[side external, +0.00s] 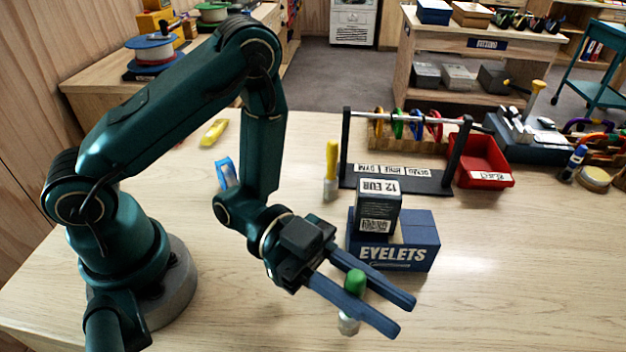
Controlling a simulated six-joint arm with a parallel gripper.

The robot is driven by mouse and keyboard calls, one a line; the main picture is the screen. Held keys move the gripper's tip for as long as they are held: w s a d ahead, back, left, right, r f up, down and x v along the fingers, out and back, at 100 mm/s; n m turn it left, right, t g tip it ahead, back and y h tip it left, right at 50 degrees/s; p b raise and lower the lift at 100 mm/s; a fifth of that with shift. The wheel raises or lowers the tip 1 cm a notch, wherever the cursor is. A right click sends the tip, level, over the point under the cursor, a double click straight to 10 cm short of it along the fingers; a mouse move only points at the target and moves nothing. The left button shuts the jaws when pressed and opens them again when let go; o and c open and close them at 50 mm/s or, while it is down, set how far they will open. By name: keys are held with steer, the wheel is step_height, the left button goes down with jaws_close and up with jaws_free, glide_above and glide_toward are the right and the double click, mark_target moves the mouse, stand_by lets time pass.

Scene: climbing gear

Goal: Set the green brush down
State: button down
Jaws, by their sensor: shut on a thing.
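My gripper (374,297) is low over the front middle of the table, its two long blue fingers pointing to the lower right. It is shut on the green brush (355,281). The brush's rounded green end stands up between the fingers, and its pale lower end (348,325) shows below the near finger. The middle of the brush is hidden by that finger. The brush looks roughly upright. I cannot tell whether its lower end touches the table (480,300).
A blue EYELETS box (420,230) with a dark 12 EUR box (378,208) on it stands just behind my gripper. A yellow brush (331,170) stands upright left of the black rack (400,180). A red REJECT tray (482,162) is farther back. The table's right front is clear.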

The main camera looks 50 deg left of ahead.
steer(key=shift+f, duration=1)
steer(key=shift+f, duration=0.15)
steer(key=c, duration=0.7)
jaws_free()
steer(key=shift+r+v, duration=0.1)
steer(key=shift+v, duration=2.9)
steer(key=shift+r+v, duration=0.15)
steer(key=shift+v, duration=2.85)
